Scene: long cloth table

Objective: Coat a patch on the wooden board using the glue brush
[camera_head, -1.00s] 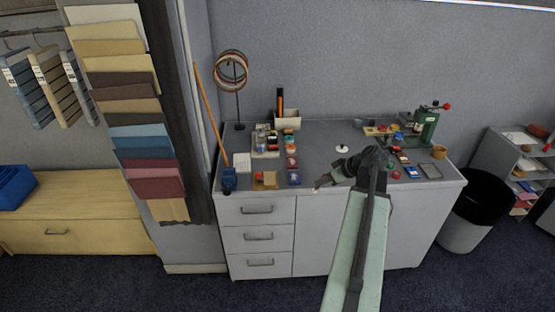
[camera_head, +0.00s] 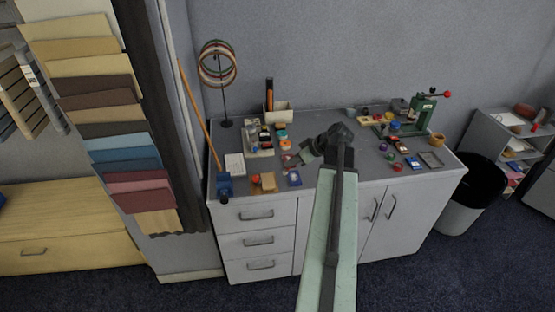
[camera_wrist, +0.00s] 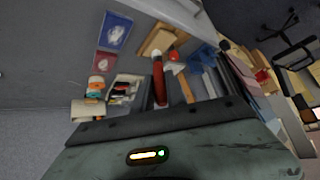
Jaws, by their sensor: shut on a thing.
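My gripper (camera_head: 300,158) is over the bench top, to the right of and behind the wooden board. In the wrist view, the dark jaws (camera_wrist: 160,103) are shut on a red rod-like thing, which looks like the glue brush (camera_wrist: 158,80). A small red-orange item (camera_head: 256,179) is beside the board. I cannot see the brush touching the board.
A white pad (camera_head: 234,165) and a tray of small items (camera_head: 258,150) are behind. A green press (camera_head: 423,112) stands at the right.

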